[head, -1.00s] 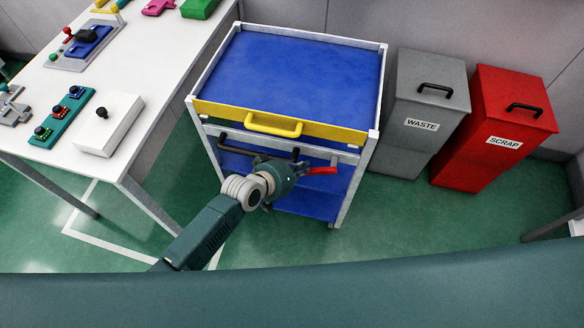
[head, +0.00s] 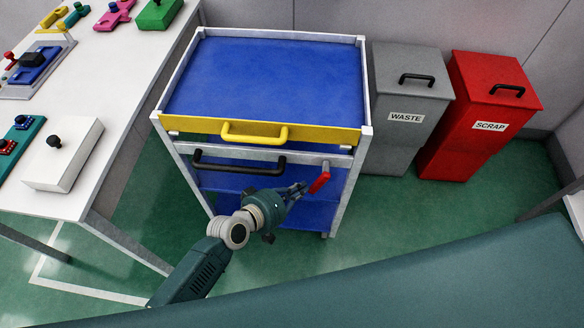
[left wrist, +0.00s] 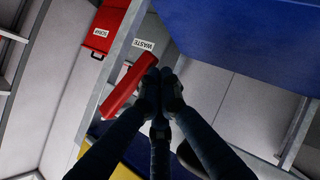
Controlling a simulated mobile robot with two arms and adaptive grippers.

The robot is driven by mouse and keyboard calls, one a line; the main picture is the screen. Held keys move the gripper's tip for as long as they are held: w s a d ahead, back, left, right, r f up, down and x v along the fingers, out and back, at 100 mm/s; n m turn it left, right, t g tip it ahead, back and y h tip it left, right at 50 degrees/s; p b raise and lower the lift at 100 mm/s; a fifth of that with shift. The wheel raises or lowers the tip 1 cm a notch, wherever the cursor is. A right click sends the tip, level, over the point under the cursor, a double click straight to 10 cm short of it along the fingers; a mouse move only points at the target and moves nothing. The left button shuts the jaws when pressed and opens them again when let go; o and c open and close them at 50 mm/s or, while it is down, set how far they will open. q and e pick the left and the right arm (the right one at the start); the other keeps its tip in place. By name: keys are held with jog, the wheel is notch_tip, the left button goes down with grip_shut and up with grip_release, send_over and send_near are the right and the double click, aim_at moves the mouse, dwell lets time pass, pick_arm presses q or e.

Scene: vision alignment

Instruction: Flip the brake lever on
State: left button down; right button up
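The brake lever (head: 319,182) is a short red handle at the right front of the blue-and-white cart (head: 362,150), under the yellow-fronted top tray. In the head view it slants down and to the left. My left gripper (head: 300,189) is just left of the lever, in front of the cart. In the left wrist view the fingertips (left wrist: 160,88) are drawn together with nothing visible between them. The red lever (left wrist: 128,86) lies beside them on the left, touching or nearly touching; I cannot tell which. My right gripper is out of view.
A yellow handle (head: 254,137) and a black handle (head: 238,166) stick out of the cart's front. A grey waste bin (head: 406,130) and a red scrap bin (head: 480,125) stand to the right. A white table (head: 125,75) with several devices stands left. Green floor is clear between.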

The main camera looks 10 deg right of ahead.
pick_arm(q)
jog(key=shift+s+d+f+b, duration=0.2)
jog(key=shift+d+f+b, duration=0.05)
jog(key=shift+d+f, duration=0.25)
jog(key=shift+s+d+f+b, duration=0.2)
jog(key=shift+d+f, duration=0.2)
jog(key=shift+d, duration=0.15)
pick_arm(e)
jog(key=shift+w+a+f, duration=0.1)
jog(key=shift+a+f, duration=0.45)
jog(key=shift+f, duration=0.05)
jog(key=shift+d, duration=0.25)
